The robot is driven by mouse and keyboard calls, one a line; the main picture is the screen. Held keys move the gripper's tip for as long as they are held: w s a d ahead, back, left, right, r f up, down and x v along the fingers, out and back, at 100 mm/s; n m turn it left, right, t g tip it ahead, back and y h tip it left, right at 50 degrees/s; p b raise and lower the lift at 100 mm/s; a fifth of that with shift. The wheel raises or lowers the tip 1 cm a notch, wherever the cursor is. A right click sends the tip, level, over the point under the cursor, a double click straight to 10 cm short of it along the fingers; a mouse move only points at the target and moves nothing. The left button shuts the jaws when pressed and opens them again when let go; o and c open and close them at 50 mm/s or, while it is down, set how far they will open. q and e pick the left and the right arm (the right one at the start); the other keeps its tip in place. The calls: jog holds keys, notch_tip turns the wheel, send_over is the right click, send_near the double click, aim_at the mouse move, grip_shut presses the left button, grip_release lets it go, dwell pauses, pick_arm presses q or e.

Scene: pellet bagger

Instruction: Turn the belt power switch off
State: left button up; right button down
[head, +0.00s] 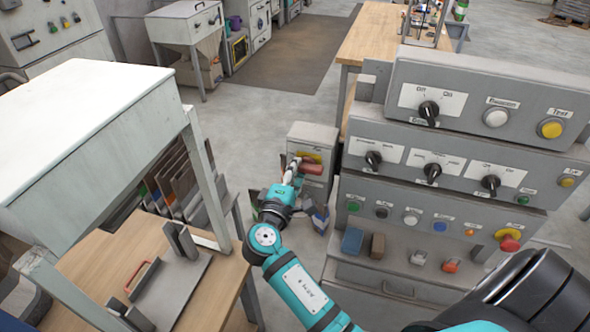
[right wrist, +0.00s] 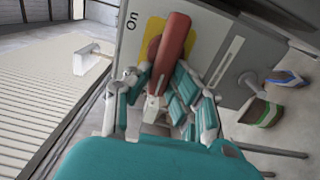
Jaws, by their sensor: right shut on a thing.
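The belt power switch is a red lever (head: 312,166) on a yellow plate on the front of a grey box (head: 313,131). In the right wrist view the red lever (right wrist: 173,48) stands out in front of the yellow plate (right wrist: 153,27), and the word "On" is readable beside the plate. My right gripper (head: 293,172) is at the lever, with its fingers closed on the lever's lower part as the wrist view shows (right wrist: 157,100). The fingers partly hide the lever's near end. My left gripper is not in view.
A grey control panel (head: 465,125) with several knobs and buttons stands close to the right of the box. A wooden bench (head: 215,290) with a grey hopper stand (head: 85,130) is on the left. Open floor (head: 255,125) lies behind the box.

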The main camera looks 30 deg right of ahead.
jog(key=c, duration=1.2)
grip_release()
jog(key=shift+d+r, duration=0.1)
jog(key=shift+r, duration=0.05)
jog(key=v, duration=1.2)
